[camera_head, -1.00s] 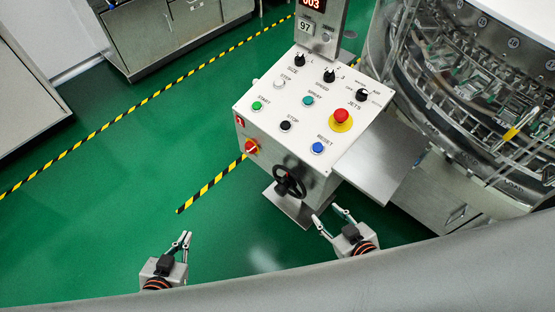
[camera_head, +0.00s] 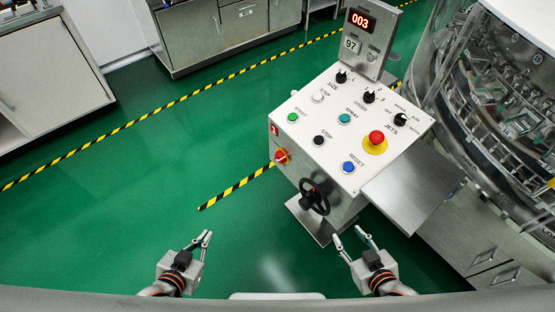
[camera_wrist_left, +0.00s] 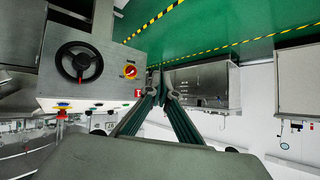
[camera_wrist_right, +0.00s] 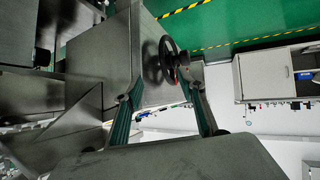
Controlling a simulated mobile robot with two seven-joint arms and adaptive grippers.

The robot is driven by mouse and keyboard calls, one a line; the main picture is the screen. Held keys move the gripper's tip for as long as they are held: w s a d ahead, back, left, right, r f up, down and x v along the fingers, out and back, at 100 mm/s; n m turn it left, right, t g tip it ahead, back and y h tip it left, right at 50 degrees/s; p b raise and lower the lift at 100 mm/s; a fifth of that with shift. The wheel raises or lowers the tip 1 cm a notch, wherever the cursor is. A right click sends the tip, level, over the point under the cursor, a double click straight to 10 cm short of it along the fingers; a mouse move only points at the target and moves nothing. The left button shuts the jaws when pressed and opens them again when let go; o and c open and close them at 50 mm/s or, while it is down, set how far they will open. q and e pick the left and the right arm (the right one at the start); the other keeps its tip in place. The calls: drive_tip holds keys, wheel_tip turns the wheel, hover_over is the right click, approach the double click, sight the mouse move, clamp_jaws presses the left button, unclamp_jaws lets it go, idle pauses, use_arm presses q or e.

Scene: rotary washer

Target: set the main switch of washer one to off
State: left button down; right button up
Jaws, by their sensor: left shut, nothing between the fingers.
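The control box (camera_head: 318,172) has a white sloped top. My left gripper (camera_head: 205,238) is shut and empty, in front of the box and left of the switch, apart from it. My right gripper (camera_head: 349,235) is open and empty, in front of the box near the handwheel.
A black handwheel (camera_head: 314,197) sticks out of the box front, right of and below the switch. A red emergency button (camera_head: 376,138) and several other buttons are on top. A steel shelf (camera_head: 415,188) juts out at the right. Green floor (camera_head: 130,190) is free at left.

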sight(276, 159)
use_arm(q)
drive_tip(key=c, duration=2.8)
unclamp_jaws()
